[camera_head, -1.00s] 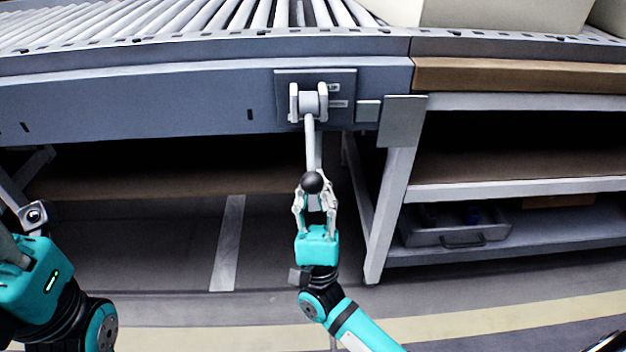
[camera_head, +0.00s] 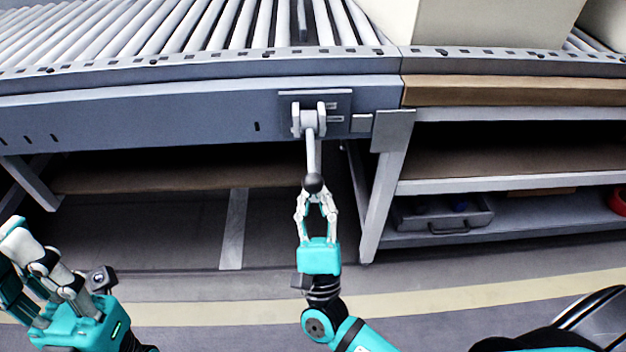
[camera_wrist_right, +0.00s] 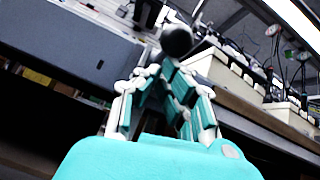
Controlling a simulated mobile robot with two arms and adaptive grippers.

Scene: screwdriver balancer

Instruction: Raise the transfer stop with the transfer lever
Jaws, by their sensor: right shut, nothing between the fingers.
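The transfer lever (camera_head: 314,155) hangs down from a bracket on the conveyor's front side and ends in a black ball knob (camera_head: 313,183). My right gripper (camera_head: 316,197) points up at the knob from below. Its fingertips are close together with nothing between them; whether they touch the knob is unclear. In the right wrist view the knob (camera_wrist_right: 176,40) sits just beyond the fingertips (camera_wrist_right: 172,68). My left gripper (camera_head: 45,268) is at the lower left, away from the lever, its finger gap unclear. A dark upright strip between the rollers (camera_head: 302,20) may be the transfer stop.
The roller conveyor (camera_head: 150,40) spans the back, with a large pale box (camera_head: 490,22) at its right. A shelf unit (camera_head: 500,188) with a grey drawer (camera_head: 440,214) stands right of the lever. Open floor lies below the lever.

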